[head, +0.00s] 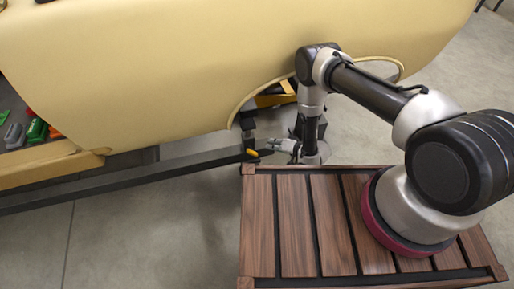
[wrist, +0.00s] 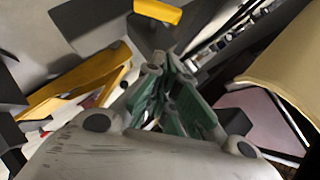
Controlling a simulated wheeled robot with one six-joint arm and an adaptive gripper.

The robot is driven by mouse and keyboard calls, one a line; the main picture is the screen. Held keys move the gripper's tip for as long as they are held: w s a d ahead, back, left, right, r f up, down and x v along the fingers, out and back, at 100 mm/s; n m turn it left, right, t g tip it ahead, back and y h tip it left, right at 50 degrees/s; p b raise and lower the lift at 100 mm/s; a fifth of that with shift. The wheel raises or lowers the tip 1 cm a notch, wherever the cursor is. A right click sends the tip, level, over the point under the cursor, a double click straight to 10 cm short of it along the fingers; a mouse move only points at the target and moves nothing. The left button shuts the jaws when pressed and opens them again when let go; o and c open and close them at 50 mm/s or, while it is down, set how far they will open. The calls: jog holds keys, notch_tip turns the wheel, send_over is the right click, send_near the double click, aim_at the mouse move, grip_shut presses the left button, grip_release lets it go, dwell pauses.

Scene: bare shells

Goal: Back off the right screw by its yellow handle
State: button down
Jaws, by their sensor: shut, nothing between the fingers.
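The small yellow handle (head: 252,152) is at the end of a dark bar beneath the cream shell, just above the slatted platform's corner. A yellow handle-like piece (wrist: 158,11) shows at the top of the wrist view, beyond my fingertips, probably the same one. My gripper (head: 270,148) is just to the right of the handle, pointing left. In the wrist view my gripper (wrist: 166,62) has its green-padded fingers drawn together with nothing between them. A gap shows between the fingertips and the yellow piece. The screw's shaft cannot be made out.
The large cream shell (head: 150,60) hangs close above my gripper. A long dark beam (head: 110,180) runs left from the handle. A yellow bracket (wrist: 75,85) is left in the wrist view. The slatted wooden platform (head: 292,220) is below; open floor lies left of it.

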aim_at(257, 154)
jog(key=shift+w+a+f, duration=0.35)
jog(key=shift+a+f, duration=0.5)
jog(key=shift+a, duration=0.3)
jog(key=shift+w+a+f, duration=0.35)
jog(key=shift+a+f, duration=0.55)
jog(key=shift+a, duration=0.3)
jog(key=shift+w+a+f, duration=0.35)
jog(key=shift+a+f, duration=0.5)
jog(key=shift+a, duration=0.3)
